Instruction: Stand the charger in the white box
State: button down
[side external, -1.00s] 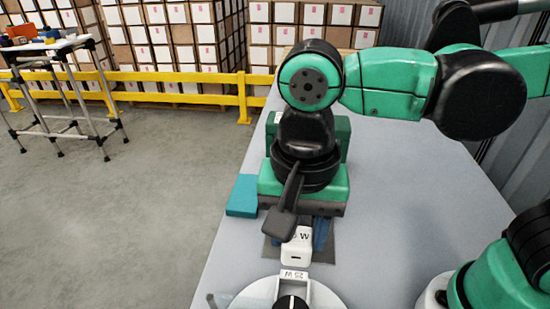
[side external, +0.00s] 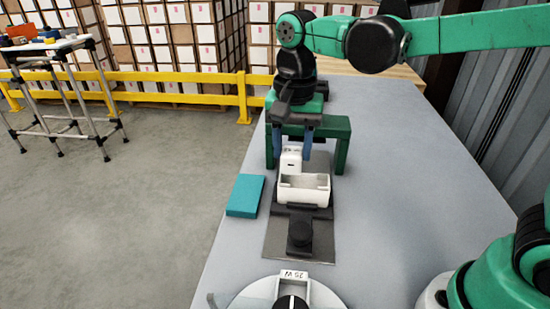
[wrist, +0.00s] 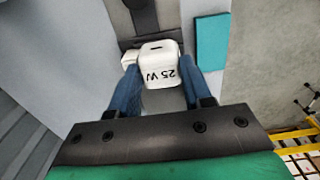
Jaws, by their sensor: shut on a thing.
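The white charger (side external: 291,160) is held upright between the blue fingers of my gripper (side external: 293,150) in the side external view. In the wrist view the charger (wrist: 159,66) shows its "25 W" marking and a dark port, with a blue finger on each side. The open white box (side external: 304,192) sits on a dark fixture. The charger is at the box's back left; whether its lower end is above, behind or inside the rim I cannot tell. In the wrist view the charger mostly hides the box (wrist: 130,58).
A green frame (side external: 342,145) stands behind the box. A teal block (side external: 245,195) lies to its left. A dark knob (side external: 300,236) is on the fixture's plate in front. A round stand with a "25 W" label (side external: 294,275) is nearer.

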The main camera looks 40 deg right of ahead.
send_near(304, 178)
jog(key=s+a, duration=0.2)
jog(key=shift+w+d+f, duration=0.1)
jog(key=shift+f, duration=1.85)
jog(key=shift+w+d+f, duration=0.1)
jog(key=shift+f, duration=1.85)
jog(key=shift+f, duration=0.25)
jog(key=shift+c, duration=1.4)
grip_release()
jog(key=c, duration=0.4)
jog(key=shift+r, duration=0.15)
jog(key=shift+r, duration=3.9)
